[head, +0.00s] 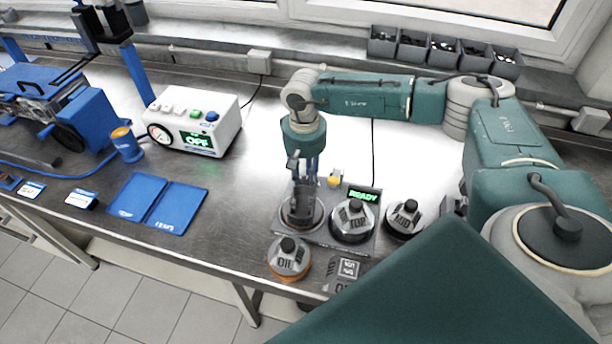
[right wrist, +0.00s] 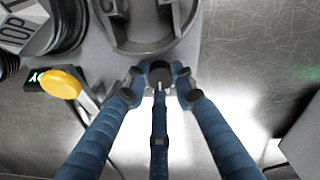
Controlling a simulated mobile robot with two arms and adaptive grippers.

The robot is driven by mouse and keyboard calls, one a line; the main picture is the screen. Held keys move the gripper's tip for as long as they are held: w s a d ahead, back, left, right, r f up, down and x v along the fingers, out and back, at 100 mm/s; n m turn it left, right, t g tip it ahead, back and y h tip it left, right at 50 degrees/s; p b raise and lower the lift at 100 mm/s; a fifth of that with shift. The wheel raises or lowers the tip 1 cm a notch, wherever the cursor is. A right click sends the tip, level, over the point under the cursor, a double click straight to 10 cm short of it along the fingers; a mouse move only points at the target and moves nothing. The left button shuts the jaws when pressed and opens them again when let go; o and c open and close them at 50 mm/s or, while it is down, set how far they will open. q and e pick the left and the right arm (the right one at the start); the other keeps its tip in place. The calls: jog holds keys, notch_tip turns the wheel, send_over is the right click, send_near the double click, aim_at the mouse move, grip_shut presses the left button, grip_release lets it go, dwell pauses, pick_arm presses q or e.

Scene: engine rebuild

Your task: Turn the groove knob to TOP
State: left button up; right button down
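My right gripper (head: 303,180) points down over the left round holder (head: 300,216) of a grey station. In the right wrist view its three blue fingers (right wrist: 159,88) converge around a small dark round knob (right wrist: 160,72) beside a large grey ring (right wrist: 148,35). The fingertips are very near the knob; contact is unclear. I cannot tell whether this is the groove knob. Other black-topped grey pieces are marked TOP (head: 352,220), MID (head: 404,219) and OIL (head: 289,257). The knob's setting is not readable. My left gripper is out of view.
A green READY display (head: 364,194) and a yellow button (head: 334,182) sit behind the holders. A white box (head: 196,121) reading OFF stands left of them, beyond blue mats (head: 157,203). Grey bins (head: 444,50) line the back. Bare steel bench lies between mats and station.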

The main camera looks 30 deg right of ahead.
jog(key=shift+f+m+b, duration=0.15)
jog(key=shift+m+b, duration=0.75)
jog(key=m+b, duration=0.2)
jog(key=m, duration=0.1)
jog(key=shift+w+b, duration=0.1)
jog(key=shift+b, duration=0.2)
jog(key=m+b, duration=0.2)
jog(key=m, duration=0.1)
jog(key=shift+d+m, duration=0.1)
jog(key=shift+m, duration=0.2)
jog(key=shift+r+m+b, duration=0.2)
jog(key=shift+m+b, duration=0.35)
jog(key=shift+m, duration=0.65)
jog(key=shift+r, duration=0.1)
jog(key=c, duration=1.5)
grip_release()
jog(key=shift+o, duration=0.3)
